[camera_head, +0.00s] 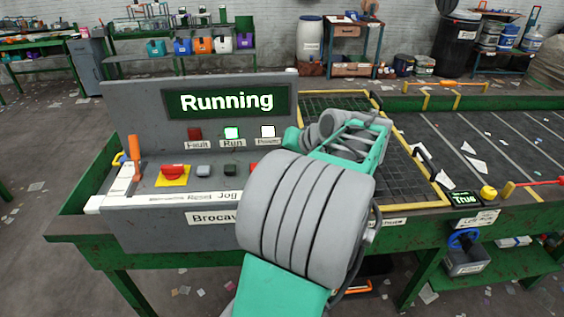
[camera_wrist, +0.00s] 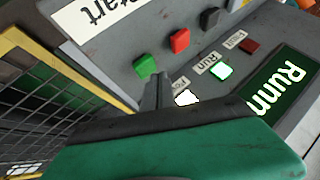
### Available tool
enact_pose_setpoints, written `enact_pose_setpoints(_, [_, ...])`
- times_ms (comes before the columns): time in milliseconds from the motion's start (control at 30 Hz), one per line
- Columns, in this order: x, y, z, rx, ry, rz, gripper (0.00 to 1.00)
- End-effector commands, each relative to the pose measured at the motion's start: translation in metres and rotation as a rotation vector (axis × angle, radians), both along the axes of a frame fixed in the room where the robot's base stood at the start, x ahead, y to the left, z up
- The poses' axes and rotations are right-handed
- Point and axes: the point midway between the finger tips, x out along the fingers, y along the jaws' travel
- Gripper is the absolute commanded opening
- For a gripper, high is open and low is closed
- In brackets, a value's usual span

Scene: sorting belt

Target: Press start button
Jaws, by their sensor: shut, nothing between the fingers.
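The grey control panel (camera_head: 125,105) stands on the green table, with a display (camera_head: 228,102) reading "Running". In the wrist view the green button (camera_wrist: 145,66) sits beside the red button (camera_wrist: 180,41) and the black button (camera_wrist: 212,18), near the "Start" label (camera_wrist: 110,15). My gripper (camera_wrist: 158,76) is shut and empty, its fingertips close beside the green button. I cannot tell whether they touch it. In the head view my arm hides the green button and the fingertips. The Run lamp (camera_head: 231,133) glows green and the Power lamp (camera_head: 268,131) white.
A red stop knob on a yellow plate (camera_head: 173,180) and an orange-handled tool (camera_head: 131,158) are on the panel's left. A yellow-framed mesh (camera_head: 340,103) lies behind my arm. The dark belt (camera_head: 480,140) and a "True" display (camera_head: 465,198) are at right.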

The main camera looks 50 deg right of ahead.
Motion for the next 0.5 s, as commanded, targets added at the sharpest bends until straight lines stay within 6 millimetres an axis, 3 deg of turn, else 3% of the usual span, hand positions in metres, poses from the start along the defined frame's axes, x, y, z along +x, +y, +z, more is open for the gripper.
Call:
enact_pose_setpoints(333, [0.0,0.0,0.004,-0.001,0.0,0.0,0.0])
enact_pose_setpoints(500, [0.0,0.0,0.018,-0.002,-0.001,0.0,0.0])
